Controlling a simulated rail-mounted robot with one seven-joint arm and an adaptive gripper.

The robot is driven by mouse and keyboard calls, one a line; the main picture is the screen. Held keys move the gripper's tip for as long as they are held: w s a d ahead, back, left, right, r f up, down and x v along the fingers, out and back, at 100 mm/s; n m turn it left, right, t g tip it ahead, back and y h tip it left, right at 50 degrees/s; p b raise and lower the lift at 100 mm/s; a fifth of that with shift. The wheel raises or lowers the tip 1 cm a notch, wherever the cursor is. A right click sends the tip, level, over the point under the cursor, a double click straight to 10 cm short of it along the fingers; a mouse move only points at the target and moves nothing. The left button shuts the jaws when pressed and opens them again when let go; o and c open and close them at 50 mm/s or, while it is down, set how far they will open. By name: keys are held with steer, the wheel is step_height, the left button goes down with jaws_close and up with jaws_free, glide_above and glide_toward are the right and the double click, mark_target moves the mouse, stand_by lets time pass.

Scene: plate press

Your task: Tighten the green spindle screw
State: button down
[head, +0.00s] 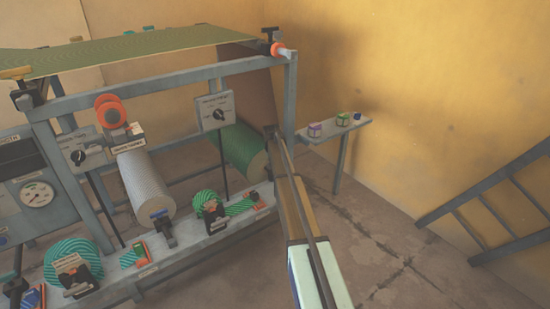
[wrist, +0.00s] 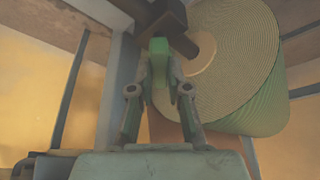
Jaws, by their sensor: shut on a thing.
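The green spindle screw (wrist: 158,48) shows in the wrist view as a small green block at the end of the green roller's mount. My gripper (wrist: 160,72) has its two fingers closed on either side of it. In the head view, my gripper (head: 270,131) is at the right end of the green roller (head: 240,148), by the frame's right post. The screw itself is hidden there behind my arm. The green roller also fills the upper right of the wrist view (wrist: 240,65), with its round ringed end showing.
A grey roller (head: 146,183) lies left of the green one. A small shelf (head: 335,131) with little jars stands at right. A ladder-like rack (head: 490,197) leans further right. Open floor lies between.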

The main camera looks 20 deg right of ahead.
steer(key=m+p, duration=0.1)
steer(key=m+g+h+p, duration=0.1)
steer(key=m+p, duration=0.2)
steer(key=m, duration=0.1)
steer(key=shift+w+a+r+h, duration=0.15)
steer(key=shift+w+h, duration=0.1)
steer(key=shift+h, duration=0.15)
steer(key=shift+m+g+p, duration=0.9)
steer(key=shift+m+p, duration=0.2)
steer(key=shift+m, duration=1.1)
steer(key=shift+h, duration=0.3)
steer(key=c, duration=1.1)
jaws_free()
steer(key=shift+f, duration=0.2)
steer(key=shift+r, duration=0.15)
steer(key=v, duration=1.1)
steer(key=shift+a+r, duration=0.1)
steer(key=shift+r, duration=0.3)
